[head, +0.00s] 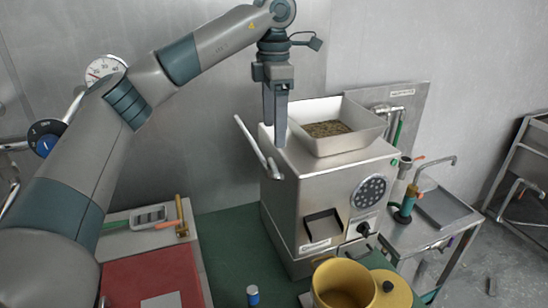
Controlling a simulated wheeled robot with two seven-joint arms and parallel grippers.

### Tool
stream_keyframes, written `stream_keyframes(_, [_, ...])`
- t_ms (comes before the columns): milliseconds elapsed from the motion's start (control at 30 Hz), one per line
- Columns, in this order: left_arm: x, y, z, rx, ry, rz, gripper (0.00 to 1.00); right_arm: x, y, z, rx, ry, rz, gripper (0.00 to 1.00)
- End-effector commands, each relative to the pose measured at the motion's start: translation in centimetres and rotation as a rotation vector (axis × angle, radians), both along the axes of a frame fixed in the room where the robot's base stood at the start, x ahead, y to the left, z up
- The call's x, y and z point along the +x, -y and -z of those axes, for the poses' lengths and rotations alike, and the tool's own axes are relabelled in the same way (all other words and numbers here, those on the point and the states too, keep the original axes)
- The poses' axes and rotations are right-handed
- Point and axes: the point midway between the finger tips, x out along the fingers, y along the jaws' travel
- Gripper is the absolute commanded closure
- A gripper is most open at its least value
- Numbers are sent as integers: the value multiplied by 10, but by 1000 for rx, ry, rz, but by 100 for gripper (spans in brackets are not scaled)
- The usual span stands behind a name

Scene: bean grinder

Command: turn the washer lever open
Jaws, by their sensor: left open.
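A grey metal box machine (330,190) stands on the green surface with a square hopper (362,142) of brown beans on top. A long pale bar-shaped lever (257,148) slants along its left side, its upper end free. I cannot tell if this is the washer lever. A wall panel behind has a labelled pipe fitting (402,121) with a green hose. My left gripper (277,140) is open and empty, pointing down at the machine's upper left corner, just right of the lever and left of the hopper. Contact cannot be told. My right gripper is not in view.
A yellow pot (343,285) stands in front of the machine, near a small blue-topped cylinder (253,295). A metal sink table (440,212) with a tap is at right. A red-topped block (150,275) is at lower left. Wall gauges are at far left.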

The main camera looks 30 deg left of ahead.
Motion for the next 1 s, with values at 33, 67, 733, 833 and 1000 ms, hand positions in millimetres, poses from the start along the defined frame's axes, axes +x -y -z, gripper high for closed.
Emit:
stream_keyframes(33, [-1,0,7,0,-4,1,25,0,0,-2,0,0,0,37])
stream_keyframes(67, [-1,0,11,-1,-3,1,25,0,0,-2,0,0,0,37])
stream_keyframes(733, [-1,0,90,0,-1,0,25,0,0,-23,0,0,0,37])
stream_keyframes(833, [0,0,94,0,0,0,25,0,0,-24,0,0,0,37])
stream_keyframes(1000, [0,0,96,0,0,0,25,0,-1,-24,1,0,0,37])
